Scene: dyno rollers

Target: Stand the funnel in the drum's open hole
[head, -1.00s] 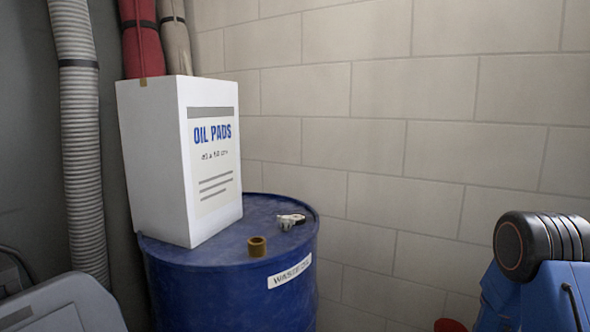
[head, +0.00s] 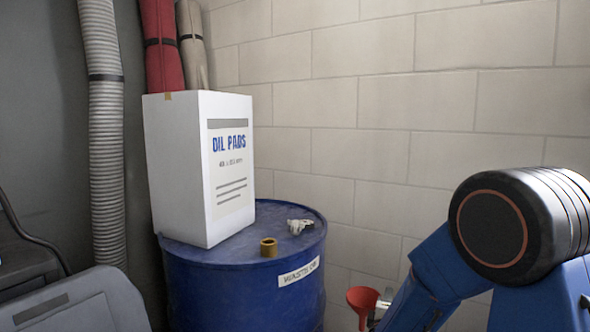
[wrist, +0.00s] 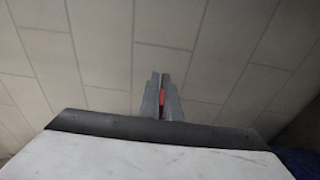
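The red funnel (head: 362,297) shows low in the head view, to the right of the drum and apart from it, wide end up. My gripper (head: 383,304) is beside it, partly hidden by my blue arm. In the wrist view the two grey fingers (wrist: 161,98) are close together with a strip of red between them, so the gripper appears shut on the funnel. The blue drum (head: 225,292) stands upright against the wall. A brass-coloured collar (head: 268,247) rises from the front of its top; whether this rings the open hole I cannot tell.
A tall white oil-pads box (head: 180,175) covers the left part of the drum top. A small white-and-dark item (head: 299,226) lies on the top behind the collar. A ribbed hose (head: 105,160) hangs at left. The block wall (head: 400,120) is close behind.

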